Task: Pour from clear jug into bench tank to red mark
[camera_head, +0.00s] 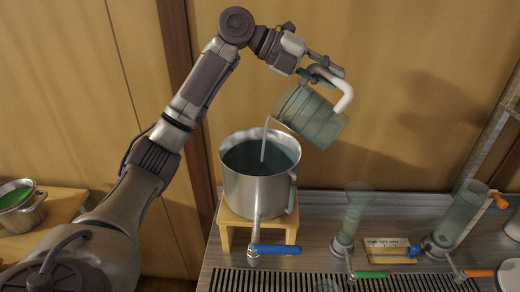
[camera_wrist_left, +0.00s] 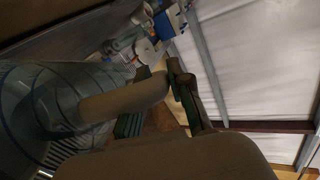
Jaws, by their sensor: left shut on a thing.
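The clear jug (camera_head: 310,115) is bluish and see-through, with a white handle (camera_head: 345,97). It is tipped to the left above a steel pot-like tank (camera_head: 254,190), apart from its rim. A thin pale stream (camera_head: 265,138) runs from the jug's lip into the tank, where dark liquid (camera_head: 258,158) shows. My left gripper (camera_head: 322,72) is shut on the jug's handle; the wrist view shows the fingers (camera_wrist_left: 178,85) and the jug (camera_wrist_left: 45,105) close up. I cannot make out a red mark. My right gripper is not in view.
The tank stands on a wooden stand (camera_head: 228,216) and has a blue-handled tap (camera_head: 275,249). To its right are a clear funnel-topped vessel (camera_head: 354,208), a small label board (camera_head: 385,248) and a tilted clear cylinder (camera_head: 460,215). A pot with green contents (camera_head: 17,197) sits far left.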

